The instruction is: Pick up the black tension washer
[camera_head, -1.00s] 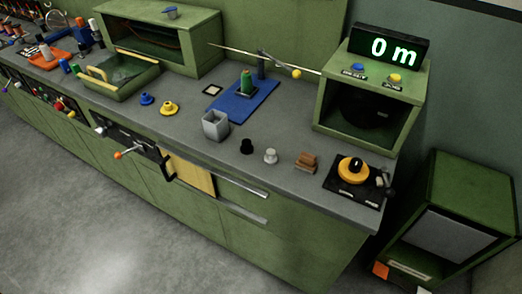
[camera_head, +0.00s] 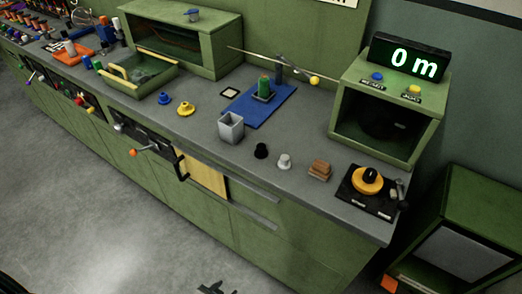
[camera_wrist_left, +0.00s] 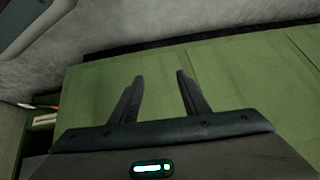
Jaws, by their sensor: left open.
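The black tension washer (camera_head: 261,151), a small dark knob-like piece, stands on the grey bench top near its front edge, between the square grey cup and a light grey piece of similar shape. My left gripper (camera_head: 218,287) shows only in part at the bottom edge of the head view, low in front of the bench and well apart from the washer. In the left wrist view its two fingers (camera_wrist_left: 160,76) are spread and empty, against green panels. The washer is not seen in that view. My right gripper is not in view.
The grey cup (camera_head: 231,127), light grey piece (camera_head: 284,162) and brown block (camera_head: 319,171) stand near the washer. A black plate with a yellow dial (camera_head: 366,182) is at the right. A blue mat (camera_head: 257,108) lies behind. A handle (camera_head: 180,167) juts from the bench front.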

